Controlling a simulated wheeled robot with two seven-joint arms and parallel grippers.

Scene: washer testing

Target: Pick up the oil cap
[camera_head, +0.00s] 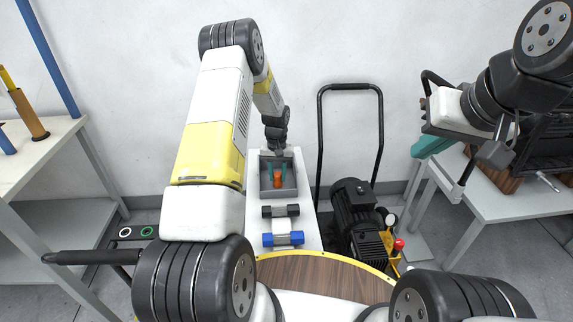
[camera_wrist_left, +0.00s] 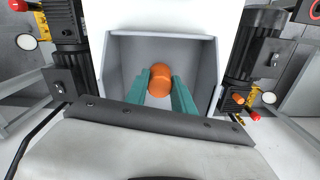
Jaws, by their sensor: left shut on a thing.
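The orange oil cap (camera_wrist_left: 160,80) is between the two teal fingers of my left gripper (camera_wrist_left: 161,84) in the left wrist view. In the head view, the cap (camera_head: 277,179) shows as a small orange spot between the fingers of my left gripper (camera_head: 275,174). The left gripper is shut on the cap, inside a grey open tray (camera_wrist_left: 120,55). I cannot tell whether the cap touches the tray floor. My right gripper (camera_head: 432,144) is at the right of the head view, with teal showing; its fingertips are not clear.
The tray stands on a narrow white table (camera_head: 310,222) with black-and-grey and blue-and-silver parts in front. A black motor machine (camera_head: 357,212) with a tall handle stands to its right. A side table (camera_head: 515,200) at right holds dark equipment. A shelf (camera_head: 40,160) stands at left.

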